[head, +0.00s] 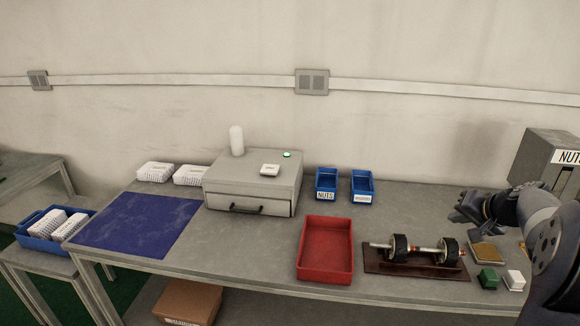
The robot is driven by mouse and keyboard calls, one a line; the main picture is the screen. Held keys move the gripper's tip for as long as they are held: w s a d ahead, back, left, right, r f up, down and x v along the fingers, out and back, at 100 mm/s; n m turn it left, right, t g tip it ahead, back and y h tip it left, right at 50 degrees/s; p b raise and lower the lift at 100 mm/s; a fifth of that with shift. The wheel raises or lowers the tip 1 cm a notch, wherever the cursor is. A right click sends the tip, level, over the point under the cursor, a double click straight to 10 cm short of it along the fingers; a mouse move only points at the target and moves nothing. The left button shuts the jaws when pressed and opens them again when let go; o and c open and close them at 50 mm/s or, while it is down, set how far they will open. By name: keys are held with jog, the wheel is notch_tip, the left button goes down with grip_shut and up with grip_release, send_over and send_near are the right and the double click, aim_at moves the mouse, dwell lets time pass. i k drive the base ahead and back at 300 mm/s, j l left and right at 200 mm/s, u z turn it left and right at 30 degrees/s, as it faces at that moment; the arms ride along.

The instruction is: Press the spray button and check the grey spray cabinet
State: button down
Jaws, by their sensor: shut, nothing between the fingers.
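The grey spray cabinet (230,193) stands on the workbench, left of the middle. Its front looks shut and carries a dark bar handle (260,208). A small round green-and-white button (287,154) sits at the back right of its top. A small white block (270,169) lies on the top, and a white cylinder (237,141) stands at its back edge. My gripper (465,207) is at the right, above the bench near the shaft assembly, far from the cabinet. Its fingers are shut and empty, seen small and dark.
A blue mat (137,224) and white perforated trays (155,172) lie left of the cabinet. Two blue bins (326,185), a red tray (327,248) and a shaft with black wheels on a brown stand (412,267) are to the right. A grey NUTS machine (535,158) is far right.

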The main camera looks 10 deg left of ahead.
aim_at(267, 169)
jog(key=i+j+u, duration=0.45)
jog(key=i+j, duration=1.05)
